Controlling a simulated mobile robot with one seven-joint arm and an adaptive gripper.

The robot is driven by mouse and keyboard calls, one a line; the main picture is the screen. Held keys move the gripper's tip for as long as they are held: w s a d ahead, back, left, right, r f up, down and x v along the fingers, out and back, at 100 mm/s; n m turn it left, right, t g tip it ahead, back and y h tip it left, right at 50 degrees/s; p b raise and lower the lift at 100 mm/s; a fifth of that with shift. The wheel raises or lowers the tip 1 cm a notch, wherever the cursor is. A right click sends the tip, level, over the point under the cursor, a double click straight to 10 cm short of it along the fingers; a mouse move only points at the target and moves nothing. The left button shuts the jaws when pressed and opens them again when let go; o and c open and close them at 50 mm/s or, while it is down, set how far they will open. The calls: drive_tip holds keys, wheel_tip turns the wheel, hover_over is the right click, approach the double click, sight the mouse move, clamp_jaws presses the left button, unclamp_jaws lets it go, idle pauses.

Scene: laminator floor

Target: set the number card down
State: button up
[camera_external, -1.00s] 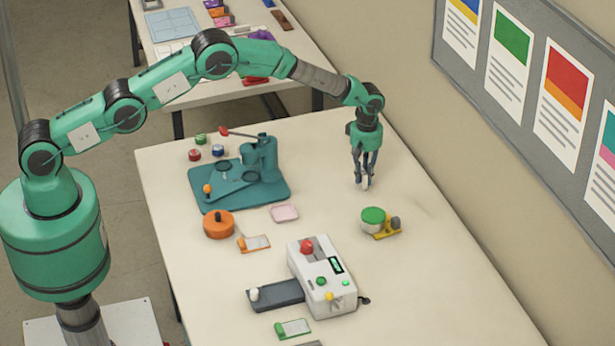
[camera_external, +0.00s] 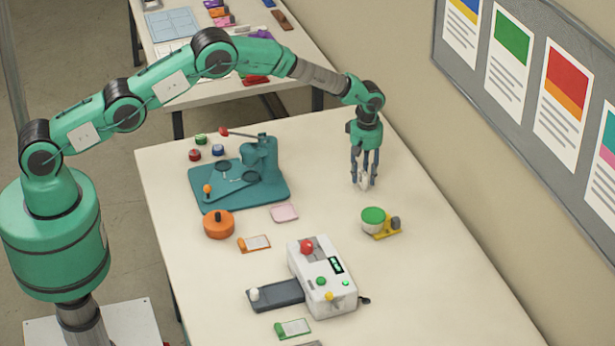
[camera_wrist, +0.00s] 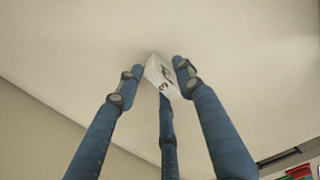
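The number card (camera_wrist: 158,78) is small and white with dark marks. It stands tilted between the fingertips of my gripper (camera_wrist: 159,72) in the wrist view. In the external view the card (camera_external: 364,182) is a small pale shape among the fingers of my gripper (camera_external: 365,184), low over the back right of the table. The fingertips are spread apart around the card. Any contact between fingers and card is too small to tell. The card's lower edge is partly hidden.
A teal press (camera_external: 255,165) is to the left, and a white machine (camera_external: 320,280) is nearer the front. The wall is to the right.

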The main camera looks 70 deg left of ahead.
wheel_tip(320, 180, up, 12)
drive_tip(key=shift+f, duration=0.2)
idle(0.4)
idle(0.6)
